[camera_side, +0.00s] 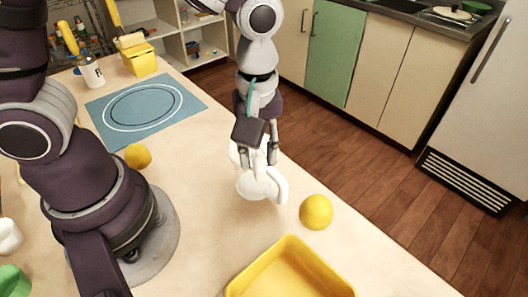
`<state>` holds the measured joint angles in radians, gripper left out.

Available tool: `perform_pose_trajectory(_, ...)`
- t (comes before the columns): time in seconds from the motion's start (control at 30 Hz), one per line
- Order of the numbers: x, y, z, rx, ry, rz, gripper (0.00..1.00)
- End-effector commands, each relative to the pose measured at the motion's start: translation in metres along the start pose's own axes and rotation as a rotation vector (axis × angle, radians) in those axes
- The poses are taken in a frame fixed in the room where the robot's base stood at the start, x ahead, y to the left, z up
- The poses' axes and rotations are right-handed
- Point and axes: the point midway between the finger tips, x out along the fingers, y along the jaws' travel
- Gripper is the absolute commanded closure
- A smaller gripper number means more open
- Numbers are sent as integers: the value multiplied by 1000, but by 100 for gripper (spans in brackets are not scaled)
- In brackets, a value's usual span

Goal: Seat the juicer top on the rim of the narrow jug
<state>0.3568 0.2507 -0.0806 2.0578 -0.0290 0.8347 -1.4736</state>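A white rounded piece with a loop handle (257,185) is at the middle of the table, directly below my gripper (259,160). The handle sticks out to the right. More white shows behind and between the fingers, and I cannot tell whether it is the juicer top, the jug, or both together. My gripper points down, with its two fingers spread on either side of the white part. I cannot tell whether the fingers touch it. A white cup-like thing (8,236) is cut off at the left edge, and I cannot tell whether it is a jug.
One yellow-orange fruit (316,212) lies right of the white piece, another fruit (137,156) near my base. A yellow tray (290,258) is in front. A blue mat (146,110), yellow container (140,60) and white bottle (91,72) are farther back. A green thing (12,281) is lower left.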

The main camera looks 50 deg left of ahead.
Motion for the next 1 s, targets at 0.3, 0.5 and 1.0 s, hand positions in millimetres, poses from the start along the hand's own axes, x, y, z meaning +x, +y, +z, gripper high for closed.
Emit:
perform_pose_trajectory(0.3, -25, 0, 0, 0, 0, 3, 73)
perform_pose_trajectory(0.5, -37, 0, 0, 0, 0, 1, 73)
perform_pose_trajectory(1.0, -38, 0, 0, 0, 0, 1, 42)
